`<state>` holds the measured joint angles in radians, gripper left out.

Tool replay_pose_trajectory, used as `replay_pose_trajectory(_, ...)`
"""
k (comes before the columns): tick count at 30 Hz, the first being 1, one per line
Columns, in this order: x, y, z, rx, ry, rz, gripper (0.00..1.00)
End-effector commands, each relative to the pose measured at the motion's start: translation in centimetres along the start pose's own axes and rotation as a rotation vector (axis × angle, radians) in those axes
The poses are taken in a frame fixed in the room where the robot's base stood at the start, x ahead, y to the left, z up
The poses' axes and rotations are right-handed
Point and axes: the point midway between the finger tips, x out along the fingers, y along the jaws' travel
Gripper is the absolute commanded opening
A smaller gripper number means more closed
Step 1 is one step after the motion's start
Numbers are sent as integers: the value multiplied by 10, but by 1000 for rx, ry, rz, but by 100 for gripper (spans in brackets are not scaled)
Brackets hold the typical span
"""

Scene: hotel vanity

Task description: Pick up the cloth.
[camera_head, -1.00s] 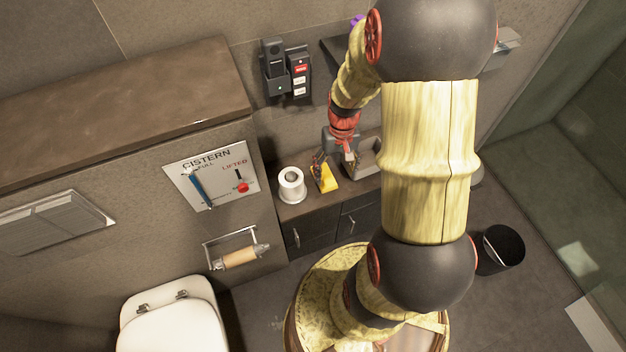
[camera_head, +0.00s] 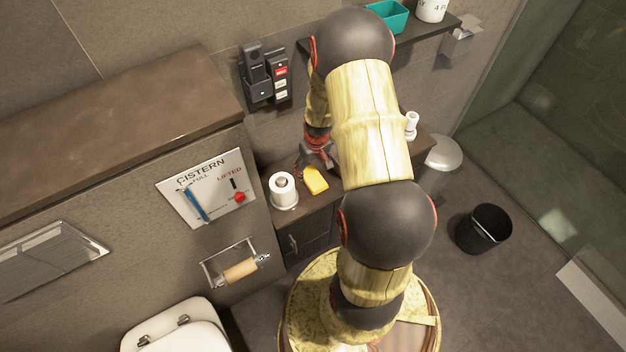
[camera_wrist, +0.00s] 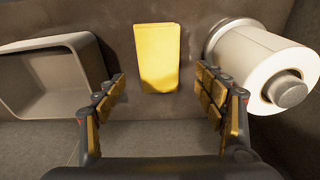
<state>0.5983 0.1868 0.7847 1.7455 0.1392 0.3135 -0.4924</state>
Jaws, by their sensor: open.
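The yellow cloth (camera_head: 315,180) lies on the dark counter, just right of the toilet roll. In the wrist view the cloth (camera_wrist: 157,58) sits ahead, centred between the fingers and beyond their tips. My gripper (camera_wrist: 161,88) is open and empty, with a finger on each side of the picture. In the head view my gripper (camera_head: 322,158) is just behind the cloth, partly hidden by my arm. I cannot tell its exact height above the counter.
A toilet roll on a holder (camera_head: 283,190) stands close left of the cloth; it also shows in the wrist view (camera_wrist: 262,62). A grey open box (camera_wrist: 52,75) is on the cloth's other side. A wall shelf (camera_head: 428,32) holds a teal tray (camera_head: 388,16). A black bin (camera_head: 484,230) stands on the floor.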

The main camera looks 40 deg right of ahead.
Motion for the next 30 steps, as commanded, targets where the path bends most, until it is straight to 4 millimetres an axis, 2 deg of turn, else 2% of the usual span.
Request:
replay_pose_trajectory(6,34,4,6,-1,-2,-1,70)
replay_pose_trajectory(9,44,4,6,-1,-2,0,70)
replay_pose_trajectory(17,44,4,6,0,-1,0,70)
replay_pose_trajectory(30,44,4,6,0,-1,0,45)
